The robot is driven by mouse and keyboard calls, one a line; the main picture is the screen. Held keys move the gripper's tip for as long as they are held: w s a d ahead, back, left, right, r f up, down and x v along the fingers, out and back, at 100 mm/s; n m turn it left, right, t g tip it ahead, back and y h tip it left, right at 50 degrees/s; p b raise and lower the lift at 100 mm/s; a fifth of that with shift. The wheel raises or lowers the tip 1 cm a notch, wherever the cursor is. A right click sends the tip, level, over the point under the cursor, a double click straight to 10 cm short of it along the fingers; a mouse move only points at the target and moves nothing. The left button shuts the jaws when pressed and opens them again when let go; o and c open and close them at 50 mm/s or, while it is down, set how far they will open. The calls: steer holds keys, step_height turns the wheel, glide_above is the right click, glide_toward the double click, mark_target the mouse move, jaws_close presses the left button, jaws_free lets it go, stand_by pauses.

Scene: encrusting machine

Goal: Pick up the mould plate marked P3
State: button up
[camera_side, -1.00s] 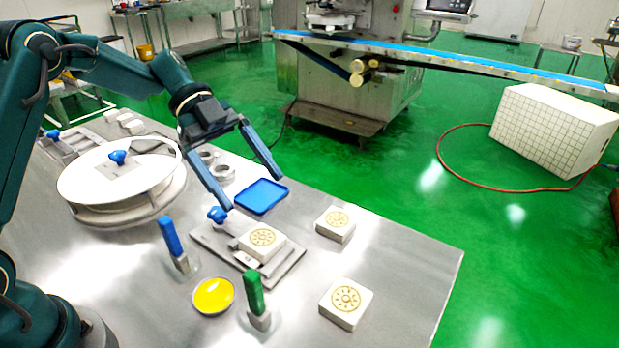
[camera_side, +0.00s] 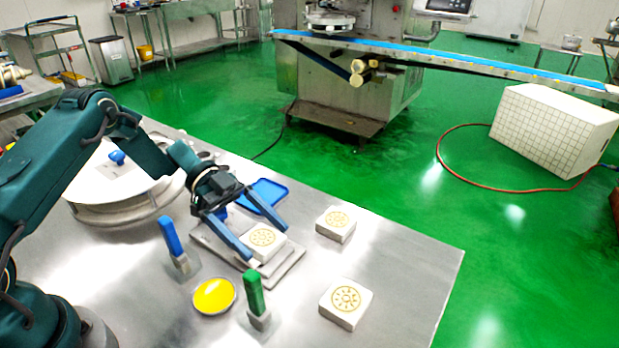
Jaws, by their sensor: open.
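A flat grey metal plate (camera_side: 284,273) lies on the steel table, with a cream block (camera_side: 263,243) bearing a round sun-like pattern on top of it. A blue knob on the plate is mostly hidden behind my gripper. I cannot read any P3 marking, so I cannot tell if this is the named mould plate. My gripper (camera_side: 268,245) is open and low over the plate. One blue finger reaches down at the block's left side, the other at its far right side. I cannot tell whether either finger touches the block.
Two similar cream blocks (camera_side: 336,224) (camera_side: 346,304) stand to the right. A blue tray (camera_side: 262,195) lies behind my gripper. A yellow dish (camera_side: 214,296), a blue-handled tool (camera_side: 171,240) and a green-handled tool (camera_side: 255,293) stand in front. A round white drum (camera_side: 112,188) is at left.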

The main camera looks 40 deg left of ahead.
steer(key=shift+d, duration=0.2)
steer(key=c, duration=1.4)
steer(key=shift+o, duration=0.2)
